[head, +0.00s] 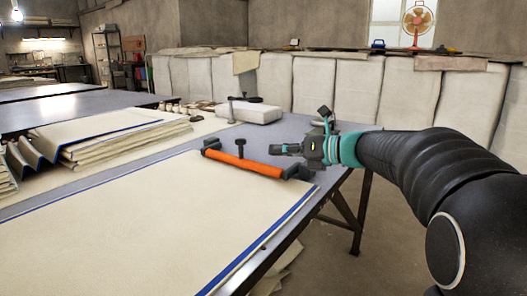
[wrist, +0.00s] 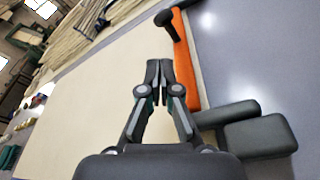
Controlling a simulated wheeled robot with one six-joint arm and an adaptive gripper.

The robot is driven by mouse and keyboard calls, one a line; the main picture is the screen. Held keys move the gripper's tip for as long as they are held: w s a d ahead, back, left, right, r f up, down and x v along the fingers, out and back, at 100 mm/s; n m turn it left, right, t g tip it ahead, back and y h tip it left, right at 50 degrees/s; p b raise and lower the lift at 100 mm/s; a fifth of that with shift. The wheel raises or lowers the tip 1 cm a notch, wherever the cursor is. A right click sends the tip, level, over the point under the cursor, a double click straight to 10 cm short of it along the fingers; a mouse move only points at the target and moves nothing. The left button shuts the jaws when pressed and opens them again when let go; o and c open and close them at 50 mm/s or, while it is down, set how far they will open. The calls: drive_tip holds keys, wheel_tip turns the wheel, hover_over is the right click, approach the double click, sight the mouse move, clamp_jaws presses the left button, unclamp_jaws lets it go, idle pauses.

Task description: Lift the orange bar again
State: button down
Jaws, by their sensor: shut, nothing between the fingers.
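The orange bar (head: 245,163) lies near the far edge of the cream cloth (head: 130,225) on the table, with dark end blocks and a black knob standing up from it. In the wrist view the orange bar (wrist: 185,62) runs just right of the fingertips, with its black knob (wrist: 166,18) at the top and a dark end block (wrist: 258,133) at lower right. My gripper (head: 277,149) is shut and empty. It is above and close to the bar's right half in the head view. Whether the fingers touch the bar cannot be told.
A folded cloth stack (head: 120,140) lies at the left. A white block (head: 250,112) with a black clamp sits behind the bar. The table's right edge is close to the bar. Bare grey tabletop (wrist: 265,60) lies beyond the bar.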

sight(249, 167)
drive_tip(key=b+x, duration=0.1)
drive_tip(key=x, duration=0.8)
drive_tip(key=shift+a, duration=0.1)
